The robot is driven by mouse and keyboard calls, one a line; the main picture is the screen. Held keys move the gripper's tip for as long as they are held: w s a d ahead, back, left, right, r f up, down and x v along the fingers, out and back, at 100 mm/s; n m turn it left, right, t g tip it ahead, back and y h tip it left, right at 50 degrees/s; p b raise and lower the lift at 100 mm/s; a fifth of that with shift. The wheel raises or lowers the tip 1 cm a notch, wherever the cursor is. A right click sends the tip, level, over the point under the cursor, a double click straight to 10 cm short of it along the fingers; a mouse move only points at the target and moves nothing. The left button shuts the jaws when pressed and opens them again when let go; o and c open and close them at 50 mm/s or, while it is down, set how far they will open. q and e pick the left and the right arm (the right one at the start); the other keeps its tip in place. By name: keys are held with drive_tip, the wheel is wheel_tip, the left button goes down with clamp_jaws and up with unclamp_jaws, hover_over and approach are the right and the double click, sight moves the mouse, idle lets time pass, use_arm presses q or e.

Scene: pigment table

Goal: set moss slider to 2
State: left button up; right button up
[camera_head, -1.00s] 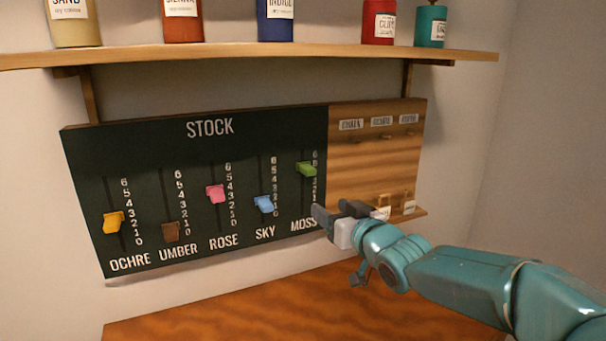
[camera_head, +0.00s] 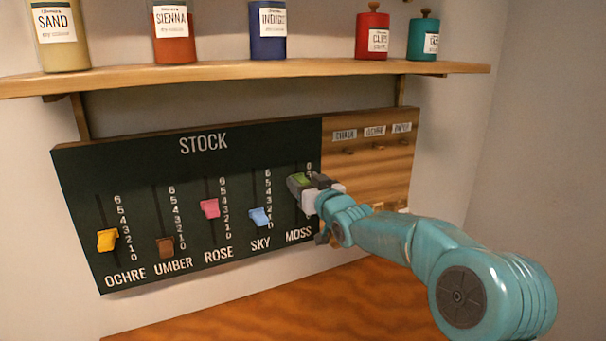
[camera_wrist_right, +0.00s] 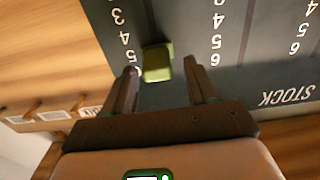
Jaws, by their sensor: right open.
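The green moss slider (camera_head: 301,180) sits high in its slot on the dark stock board (camera_head: 130,170), above the MOSS label. In the right wrist view the green knob (camera_wrist_right: 157,63) is between the fingertips, near the number 5. My right gripper (camera_head: 309,183) is at the moss knob; in the wrist view its open fingers (camera_wrist_right: 163,78) stand on either side of the knob, with a gap on each side. The gripper hides part of the moss scale in the head view. My left gripper is not in view.
The sky slider (camera_head: 260,216), rose slider (camera_head: 210,208), umber slider (camera_head: 165,246) and ochre slider (camera_head: 107,240) are to the left. A wooden panel with hooks (camera_head: 365,160) adjoins the board at right. A shelf (camera_head: 220,76) with jars is above.

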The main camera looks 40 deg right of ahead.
drive_tip(key=shift+x, duration=0.8)
clamp_jaws()
wheel_tip(320, 180, down, 8)
drive_tip(key=b, duration=0.8)
drive_tip(key=shift+r, duration=0.2)
unclamp_jaws()
